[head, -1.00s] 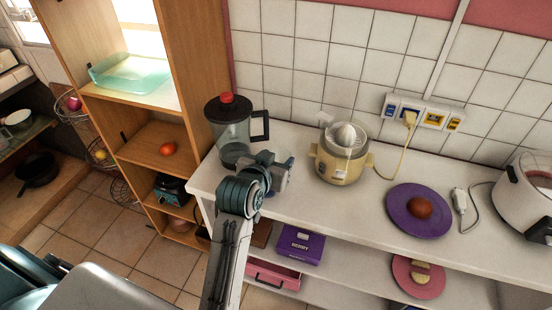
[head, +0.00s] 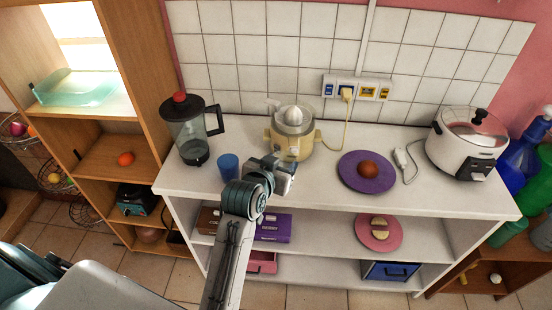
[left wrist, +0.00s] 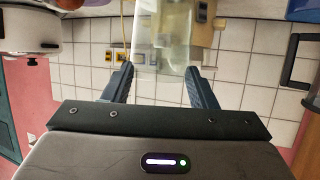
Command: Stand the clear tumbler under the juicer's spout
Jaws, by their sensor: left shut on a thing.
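The yellow juicer (head: 290,140) with its clear top stands on the white counter; part of its body also shows upside down in the left wrist view (left wrist: 203,28). My left gripper (head: 280,175) is just in front of the juicer in the head view. In the left wrist view its two fingers (left wrist: 160,85) are shut on the clear tumbler (left wrist: 160,42). The tumbler overlaps the juicer's body there; I cannot tell whether they touch. In the head view the tumbler is mostly hidden by my gripper. The spout is not clearly visible. My right gripper is not in view.
A blue cup (head: 228,167) stands left of my gripper, beside a blender (head: 195,135). A purple plate (head: 350,182) with a brown round item and a rice cooker (head: 455,150) stand to the right. The counter's front edge (head: 330,203) is near.

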